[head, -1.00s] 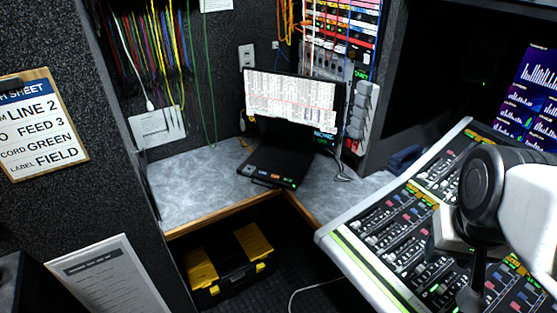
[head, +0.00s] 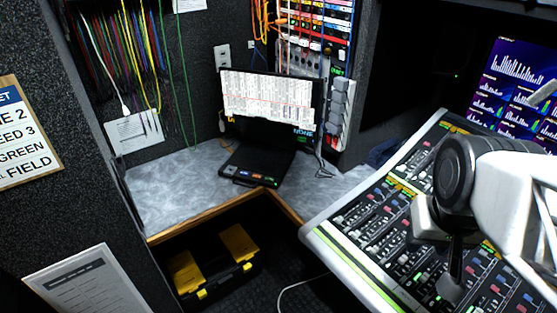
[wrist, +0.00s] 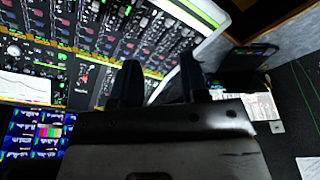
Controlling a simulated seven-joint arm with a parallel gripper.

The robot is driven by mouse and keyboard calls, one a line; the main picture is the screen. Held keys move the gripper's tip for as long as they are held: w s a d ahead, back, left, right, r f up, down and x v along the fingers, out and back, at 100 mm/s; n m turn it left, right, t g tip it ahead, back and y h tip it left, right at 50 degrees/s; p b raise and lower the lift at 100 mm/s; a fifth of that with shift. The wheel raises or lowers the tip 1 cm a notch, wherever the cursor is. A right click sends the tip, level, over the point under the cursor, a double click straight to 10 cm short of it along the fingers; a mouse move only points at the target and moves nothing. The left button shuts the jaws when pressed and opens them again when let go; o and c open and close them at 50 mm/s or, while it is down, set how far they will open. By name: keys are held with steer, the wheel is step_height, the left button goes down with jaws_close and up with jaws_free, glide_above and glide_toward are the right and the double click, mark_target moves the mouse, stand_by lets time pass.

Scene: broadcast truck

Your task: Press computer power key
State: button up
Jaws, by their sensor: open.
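The computer is a black laptop-like unit standing open on the grey counter in the head view. Its lit screen (head: 270,100) shows rows of a white table. Its dark base (head: 258,164) lies flat, with small coloured keys (head: 255,177) along the front edge; I cannot read which is the power key. In the wrist view the base (wrist: 242,62) and screen (wrist: 258,106) appear at the right, apart from my gripper. My gripper (wrist: 160,82) has two dark fingers spread open with nothing between them, over the mixing console. In the head view my arm is at the right.
The mixing console (head: 350,240) slopes up at the right, close to my arm. A wood-edged counter (head: 165,195) has clear room left of the computer. A black and yellow toolbox (head: 215,265) sits below. Cables (head: 130,60) hang on the back wall.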

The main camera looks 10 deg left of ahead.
jaws_close()
stand_by(1.5)
